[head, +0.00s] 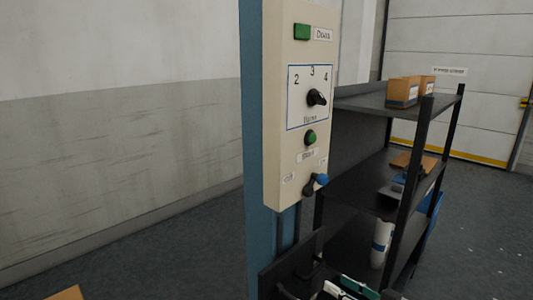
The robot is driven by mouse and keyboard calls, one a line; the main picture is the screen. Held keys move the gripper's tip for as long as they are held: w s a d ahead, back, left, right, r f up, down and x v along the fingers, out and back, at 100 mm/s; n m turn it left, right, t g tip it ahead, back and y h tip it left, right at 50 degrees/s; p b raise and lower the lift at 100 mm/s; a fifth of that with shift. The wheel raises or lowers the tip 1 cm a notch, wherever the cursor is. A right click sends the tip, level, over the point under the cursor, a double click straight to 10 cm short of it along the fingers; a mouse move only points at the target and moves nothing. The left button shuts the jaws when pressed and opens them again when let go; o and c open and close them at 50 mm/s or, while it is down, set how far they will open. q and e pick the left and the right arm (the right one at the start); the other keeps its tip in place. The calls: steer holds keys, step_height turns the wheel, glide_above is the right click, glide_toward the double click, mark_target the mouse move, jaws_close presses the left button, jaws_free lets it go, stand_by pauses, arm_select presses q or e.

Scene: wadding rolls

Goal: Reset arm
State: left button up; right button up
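A cream control panel (298,110) stands on a blue post (256,150) in the middle of the head view. It has a green button at the top, a dial (317,97) marked 2, 3 and 4, and a green button lower down. A small lever with a blue knob (321,180) is at its lower end. My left gripper is not in view.
A dark shelf rack (425,150) stands behind the panel at right, with cardboard boxes (403,91) on top. A white roll (381,243) stands low in it. Green and white pieces (350,288) show at the bottom. The floor at left is mostly clear.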

steer(key=s+f+g+h, duration=0.2)
steer(key=s+f+h, duration=0.4)
steer(key=s+f, duration=1.6)
steer(key=s, duration=0.3)
steer(key=shift+n, duration=0.3)
steer(key=shift+f, duration=0.1)
